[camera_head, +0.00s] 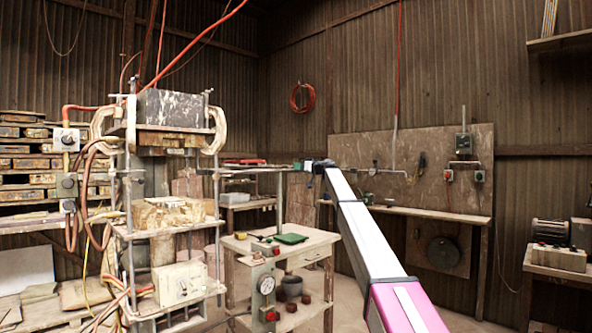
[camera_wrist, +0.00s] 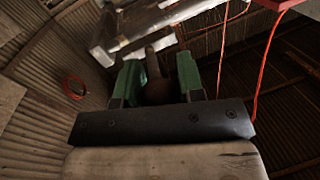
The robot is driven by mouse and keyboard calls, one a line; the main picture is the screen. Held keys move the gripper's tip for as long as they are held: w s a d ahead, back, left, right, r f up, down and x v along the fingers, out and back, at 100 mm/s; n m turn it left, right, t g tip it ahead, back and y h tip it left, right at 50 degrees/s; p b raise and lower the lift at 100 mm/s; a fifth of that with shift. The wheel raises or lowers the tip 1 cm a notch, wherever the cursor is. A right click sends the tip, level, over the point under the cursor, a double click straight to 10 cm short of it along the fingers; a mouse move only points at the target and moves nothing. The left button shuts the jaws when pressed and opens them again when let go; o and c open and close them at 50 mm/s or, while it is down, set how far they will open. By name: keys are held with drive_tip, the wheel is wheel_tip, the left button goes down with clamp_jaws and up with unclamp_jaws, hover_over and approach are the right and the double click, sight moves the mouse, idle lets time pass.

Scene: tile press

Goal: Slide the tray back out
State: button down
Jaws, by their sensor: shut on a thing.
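The press (camera_head: 165,140) stands at the left in the head view, with a dark mottled block on top and a pale, worn block (camera_head: 170,215) on its lower level. A thin flat piece (camera_head: 250,170), seen nearly edge-on, runs between the press and my gripper; it looks like the tray, but I cannot tell how far it sits inside. My gripper (camera_head: 308,166) is at the right end of this piece, small in the head view. In the wrist view my gripper (camera_wrist: 157,75) has its green fingers on either side of a dark brown rounded handle (camera_wrist: 157,91) and is shut on it.
A small wooden cart (camera_head: 285,245) with a green plate (camera_head: 291,239) and a gauge box (camera_head: 264,290) stands right of the press. Hoses and cables hang around the press's left side. A bench (camera_head: 425,213) lines the back wall. Open floor shows around my arm.

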drive_tip(key=shift+w+d, duration=0.15)
drive_tip(key=shift+w, duration=0.1)
drive_tip(key=c, duration=0.8)
unclamp_jaws()
drive_tip(key=shift+d, duration=0.1)
drive_tip(key=shift+o, duration=0.2)
drive_tip(key=shift+s, duration=0.1)
drive_tip(key=shift+s+d, duration=0.15)
drive_tip(key=shift+d, duration=0.1)
drive_tip(key=v, duration=1)
drive_tip(key=shift+r, duration=0.1)
